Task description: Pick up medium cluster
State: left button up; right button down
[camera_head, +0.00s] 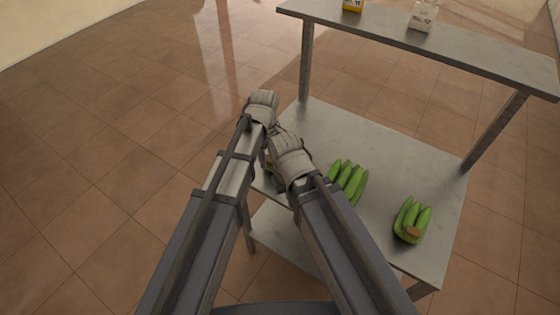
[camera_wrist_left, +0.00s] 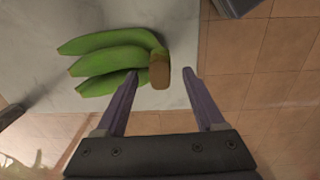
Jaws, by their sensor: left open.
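A green banana cluster (camera_wrist_left: 115,58) with a brown cut stem lies under my left wrist camera. My left gripper (camera_wrist_left: 160,74) is open, with its two fingers on either side of the stem end. I cannot tell whether they touch it. In the head view this cluster is mostly hidden behind my arms. A second green cluster (camera_head: 348,180) lies in the middle of the table, partly behind my right arm. A third green cluster (camera_head: 411,218) lies at the right. I cannot tell which is the medium one. My right gripper's jaws are hidden.
The clusters lie on a grey table shelf (camera_head: 380,150) with a lower shelf (camera_head: 275,229) under it. A raised shelf (camera_head: 450,50) on posts holds a yellow box (camera_head: 352,5) and a white box (camera_head: 422,16). Tiled floor is open at the left.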

pick_arm(q)
jog(key=shift+f, duration=0.15)
grip_shut()
dwell(0.5)
